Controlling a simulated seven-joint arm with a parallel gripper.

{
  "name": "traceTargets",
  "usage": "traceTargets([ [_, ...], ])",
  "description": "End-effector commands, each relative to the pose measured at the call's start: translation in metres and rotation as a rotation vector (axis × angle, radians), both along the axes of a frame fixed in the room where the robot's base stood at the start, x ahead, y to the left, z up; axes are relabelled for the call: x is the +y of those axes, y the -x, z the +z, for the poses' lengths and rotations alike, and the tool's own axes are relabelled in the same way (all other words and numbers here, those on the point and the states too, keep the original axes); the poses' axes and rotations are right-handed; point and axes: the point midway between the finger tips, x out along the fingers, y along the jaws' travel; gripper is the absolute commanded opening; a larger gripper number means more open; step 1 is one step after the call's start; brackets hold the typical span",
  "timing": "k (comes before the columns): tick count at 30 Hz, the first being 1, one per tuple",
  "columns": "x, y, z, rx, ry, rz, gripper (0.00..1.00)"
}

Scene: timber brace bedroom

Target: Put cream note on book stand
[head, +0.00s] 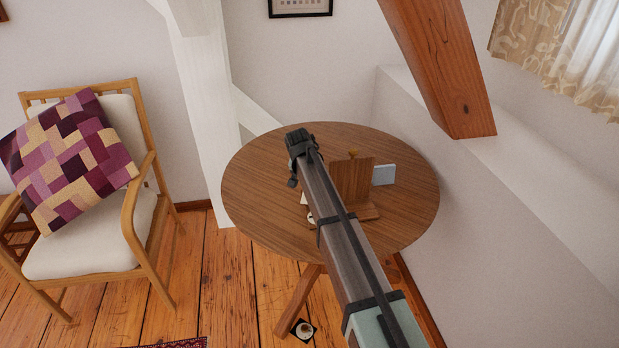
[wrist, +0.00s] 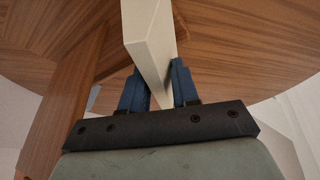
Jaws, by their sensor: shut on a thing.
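The cream note (wrist: 148,38) is a thick pale slab in the wrist view, held between the two blue fingers of my gripper (wrist: 158,84). The gripper is shut on its near end and the slab points away from the camera. The wooden book stand (head: 352,179) has an upright back board and stands on the round table in the head view, right of my arm. My arm hides its left part.
The round wooden table (head: 255,185) has bare top at its left and far side. A pale blue-grey flat item (head: 384,175) is just right of the stand. A pale item (head: 310,218) shows partly beside my arm. A slanted timber brace (head: 440,65) hangs behind the table. A cushioned chair (head: 90,238) stands left.

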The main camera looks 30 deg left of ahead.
Motion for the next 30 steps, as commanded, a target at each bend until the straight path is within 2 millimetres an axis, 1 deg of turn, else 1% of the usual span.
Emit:
traceTargets([
  [5, 0.0001, 0.0000, 0.0007, 0.000, 0.000, 0.000, 0.00],
  [14, 0.0000, -0.0001, -0.0058, 0.000, 0.000, 0.000, 0.00],
  [15, 0.0000, 0.0000, -0.0060, 0.000, 0.000, 0.000, 0.32],
  [21, 0.0000, 0.0000, -0.0058, 0.000, 0.000, 0.000, 0.51],
  [23, 0.0000, 0.0000, -0.0058, 0.000, 0.000, 0.000, 0.56],
  [30, 0.0001, -0.0001, -0.0053, 0.000, 0.000, 0.000, 0.56],
])
